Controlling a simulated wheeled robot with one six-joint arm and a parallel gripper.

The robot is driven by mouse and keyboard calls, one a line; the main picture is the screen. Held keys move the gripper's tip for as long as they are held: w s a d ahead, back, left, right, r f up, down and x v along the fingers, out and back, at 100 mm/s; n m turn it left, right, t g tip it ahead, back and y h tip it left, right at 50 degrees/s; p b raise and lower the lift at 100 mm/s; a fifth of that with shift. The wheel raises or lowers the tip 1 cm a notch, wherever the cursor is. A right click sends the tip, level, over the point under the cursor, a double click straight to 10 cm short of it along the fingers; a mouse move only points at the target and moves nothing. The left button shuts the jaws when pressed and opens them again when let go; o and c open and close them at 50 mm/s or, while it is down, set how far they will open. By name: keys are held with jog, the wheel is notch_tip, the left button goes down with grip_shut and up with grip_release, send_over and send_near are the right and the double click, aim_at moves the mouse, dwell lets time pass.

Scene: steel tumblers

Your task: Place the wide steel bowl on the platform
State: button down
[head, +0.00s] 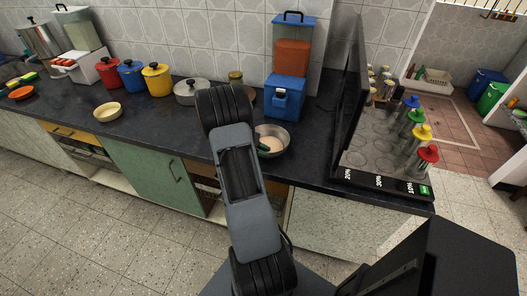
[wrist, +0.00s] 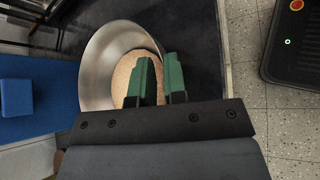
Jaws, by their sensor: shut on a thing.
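The wide steel bowl (head: 281,133) stands on the dark counter near its front edge, in front of a blue box. A tan round area fills its bottom; I cannot tell whether this is contents. In the wrist view the bowl (wrist: 97,62) lies beyond my gripper (wrist: 161,80). My gripper's green fingers are shut on the bowl's near rim, one inside and one outside. In the head view my arm hides part of the bowl and most of my gripper (head: 262,147). A dark board (head: 375,180) with percent labels lies right of the bowl; I cannot tell whether it is the platform.
Steel tumblers with coloured tops (head: 424,153) stand on the board's right side, and a tall dark panel (head: 354,90) rises at its left. The blue box (head: 285,96) is close behind the bowl.

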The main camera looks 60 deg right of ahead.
jog(key=c, duration=1.2)
grip_release()
jog(key=shift+o, duration=0.2)
jog(key=v, duration=1.2)
jog(key=s+a+r+t+y, duration=0.2)
jog(key=a+t, duration=0.2)
jog(key=a, duration=0.6)
jog(key=s+a+r+t+y, duration=0.2)
jog(key=s+a+r+t, duration=0.1)
jog(key=a, duration=0.7)
jog(key=s+a+r+m+t+y, duration=0.1)
jog(key=a+t, duration=0.4)
jog(key=a, duration=0.5)
jog(key=shift+s+r+t+y+b, duration=0.4)
jog(key=shift+s+r+y, duration=0.45)
jog(key=shift+s+y, duration=0.3)
jog(key=shift+a, duration=0.1)
jog(key=shift+r+p, duration=0.6)
jog(key=shift+r, duration=0.15)
